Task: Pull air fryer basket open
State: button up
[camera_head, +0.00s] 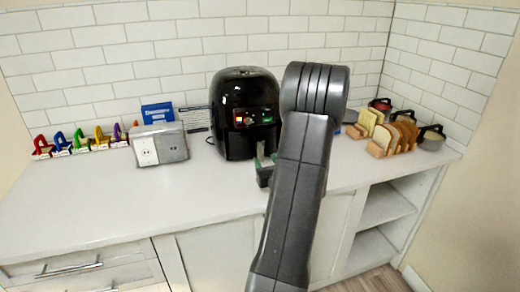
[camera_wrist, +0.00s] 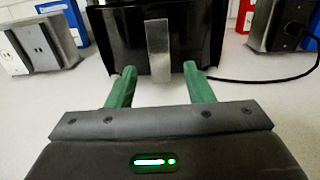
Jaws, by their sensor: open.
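The black air fryer (camera_head: 243,90) stands on the white counter against the tiled wall, partly hidden by my arm. In the wrist view its glossy black basket front (camera_wrist: 110,42) faces me, with a vertical grey handle (camera_wrist: 158,50) in the middle. The basket looks closed. My gripper (camera_wrist: 158,80) is open, its two green fingers pointing at the basket, one to each side of the handle as seen from the wrist. I cannot tell whether the handle lies between the fingertips. In the head view my gripper (camera_head: 266,160) is mostly hidden behind my arm.
A grey outlet box (camera_head: 160,145) stands left of the fryer, with a blue box (camera_head: 157,112) behind it. Coloured stands (camera_head: 90,140) line the far left. Bread slices (camera_head: 395,135) and pots (camera_head: 431,137) stand at right. The front left counter (camera_head: 120,200) is clear.

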aim_at(260, 152)
jog(key=p+x, duration=0.1)
jog(key=x, duration=0.6)
grip_shut()
